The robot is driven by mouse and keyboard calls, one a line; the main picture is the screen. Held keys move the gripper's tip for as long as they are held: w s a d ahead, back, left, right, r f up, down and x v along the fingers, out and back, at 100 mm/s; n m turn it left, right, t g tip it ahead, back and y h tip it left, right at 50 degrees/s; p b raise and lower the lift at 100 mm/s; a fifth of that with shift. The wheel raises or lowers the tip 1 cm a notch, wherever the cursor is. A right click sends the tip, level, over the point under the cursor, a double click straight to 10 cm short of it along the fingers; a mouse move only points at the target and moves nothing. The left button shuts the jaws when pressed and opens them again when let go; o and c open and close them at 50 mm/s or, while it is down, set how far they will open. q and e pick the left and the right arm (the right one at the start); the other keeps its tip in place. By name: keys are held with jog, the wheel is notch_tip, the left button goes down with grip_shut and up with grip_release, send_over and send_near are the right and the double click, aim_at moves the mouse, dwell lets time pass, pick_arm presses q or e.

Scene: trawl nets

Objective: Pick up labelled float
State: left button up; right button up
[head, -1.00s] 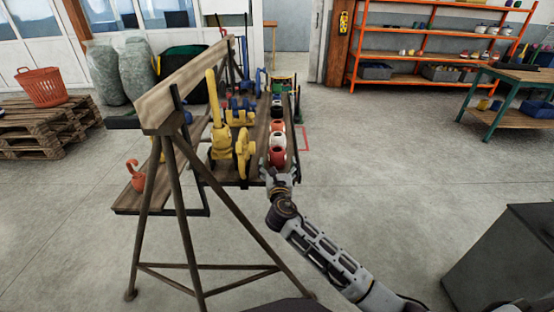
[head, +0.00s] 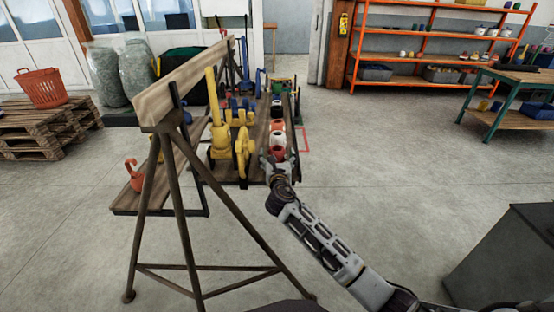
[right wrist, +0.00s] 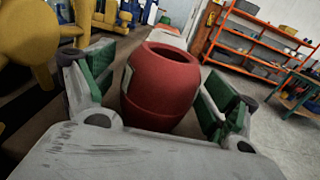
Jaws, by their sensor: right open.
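The labelled float is a red, barrel-shaped float (right wrist: 160,85) with a hole in its top, and a pale label shows at its left side in the right wrist view. It stands on the wooden bench (head: 262,138) at the near end of a row of floats. My right gripper (right wrist: 155,100) is open, with its green-padded fingers on either side of the float and a gap at each side. In the head view the right gripper (head: 275,165) covers most of this float. My left gripper is not in view.
White, red and dark floats (head: 277,127) stand behind in the row. Yellow and blue tools (head: 240,115) sit close on the left. A trestle (head: 170,120) stands in front on the left. The floor to the right is clear, up to a dark cabinet (head: 505,260).

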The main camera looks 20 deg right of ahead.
jog(key=shift+w, duration=0.1)
dwell(0.3)
jog(key=c, duration=1.2)
